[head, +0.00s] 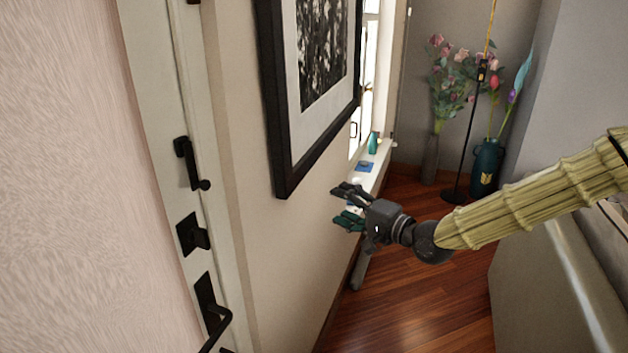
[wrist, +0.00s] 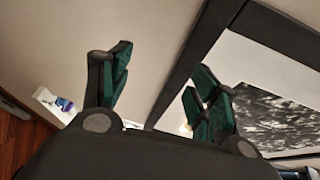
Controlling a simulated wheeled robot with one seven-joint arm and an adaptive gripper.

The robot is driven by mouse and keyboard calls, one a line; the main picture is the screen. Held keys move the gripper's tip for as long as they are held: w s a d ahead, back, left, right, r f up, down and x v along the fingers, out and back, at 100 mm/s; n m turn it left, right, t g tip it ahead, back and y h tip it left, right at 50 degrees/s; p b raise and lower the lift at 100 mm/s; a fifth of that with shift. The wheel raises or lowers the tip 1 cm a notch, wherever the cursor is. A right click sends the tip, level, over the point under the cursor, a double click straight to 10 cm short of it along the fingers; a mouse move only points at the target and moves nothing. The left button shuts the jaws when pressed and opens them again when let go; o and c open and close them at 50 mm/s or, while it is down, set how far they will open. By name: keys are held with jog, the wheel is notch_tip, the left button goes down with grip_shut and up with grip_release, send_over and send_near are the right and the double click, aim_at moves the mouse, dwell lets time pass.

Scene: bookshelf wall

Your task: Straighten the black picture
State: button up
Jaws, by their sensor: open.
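The black picture (head: 283,110) hangs on the wall left of the window in the head view, with a black frame, white mat and dark image. Its top is cut off. In the wrist view the frame (wrist: 200,55) runs diagonally on the right, partly hidden by a finger. My gripper (head: 346,207) is open and empty, to the right of and below the frame's lower edge in the head view. Its dark green fingers (wrist: 160,95) stand apart in the wrist view. I see no contact with the frame.
A window ledge (head: 376,176) with small items lies behind my gripper. A door with black handles (head: 215,310) is at left. Flower vases (head: 486,168) and a thin stand are at the back. A grey piece of furniture (head: 545,285) is at right. Wood floor (head: 420,300) is clear between.

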jog(key=y, duration=0.1)
send_near(308, 167)
jog(key=v, duration=0.3)
jog(key=shift+p+x, duration=1.25)
jog(key=shift+x, duration=4.15)
jog(key=shift+s+a, duration=0.1)
